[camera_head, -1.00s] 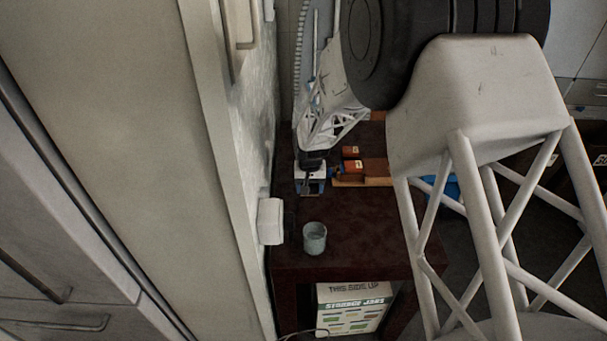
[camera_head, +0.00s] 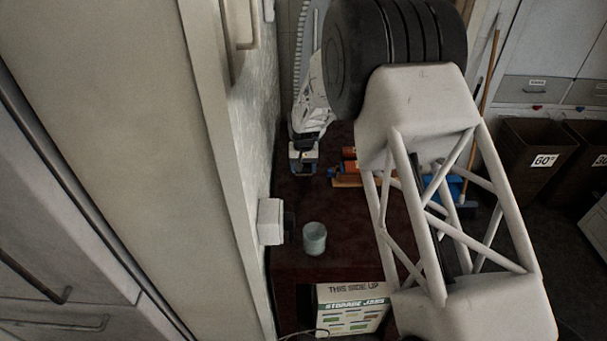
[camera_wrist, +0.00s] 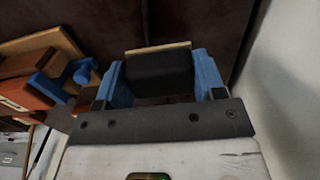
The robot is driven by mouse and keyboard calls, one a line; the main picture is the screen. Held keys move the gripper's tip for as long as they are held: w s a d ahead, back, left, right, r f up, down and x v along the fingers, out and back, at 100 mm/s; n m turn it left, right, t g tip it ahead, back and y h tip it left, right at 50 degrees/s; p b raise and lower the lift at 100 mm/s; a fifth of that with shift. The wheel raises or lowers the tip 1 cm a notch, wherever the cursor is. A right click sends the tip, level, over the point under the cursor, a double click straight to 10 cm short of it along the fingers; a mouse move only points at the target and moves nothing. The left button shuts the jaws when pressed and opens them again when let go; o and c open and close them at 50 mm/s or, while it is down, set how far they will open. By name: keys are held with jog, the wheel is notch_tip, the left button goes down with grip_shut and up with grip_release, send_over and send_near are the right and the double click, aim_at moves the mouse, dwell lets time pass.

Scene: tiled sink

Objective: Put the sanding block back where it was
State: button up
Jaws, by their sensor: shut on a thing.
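The sanding block, a black block with a thin tan edge, sits between the blue fingers of my gripper (camera_wrist: 158,78) in the wrist view. The fingers are shut on the block (camera_wrist: 158,72) from both sides. In the head view my gripper (camera_head: 303,168) is over the far left part of the dark red table, close to the wall. The block cannot be made out clearly there, and I cannot tell whether it touches the table.
A wooden board with orange-brown blocks (camera_wrist: 22,92) and a blue object (camera_wrist: 68,72) lies just left of my gripper in the wrist view. A cup (camera_head: 314,238) stands on the table (camera_head: 355,245) nearer the front. The wall (camera_wrist: 290,70) is close on the right.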

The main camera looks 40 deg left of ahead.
aim_at(304, 174)
dwell(0.3)
jog(key=shift+f, duration=1.7)
jog(key=shift+f, duration=0.15)
jog(key=o, duration=1)
jog(key=shift+c, duration=0.2)
notch_tip(304, 174, up, 12)
jog(key=shift+r, duration=0.15)
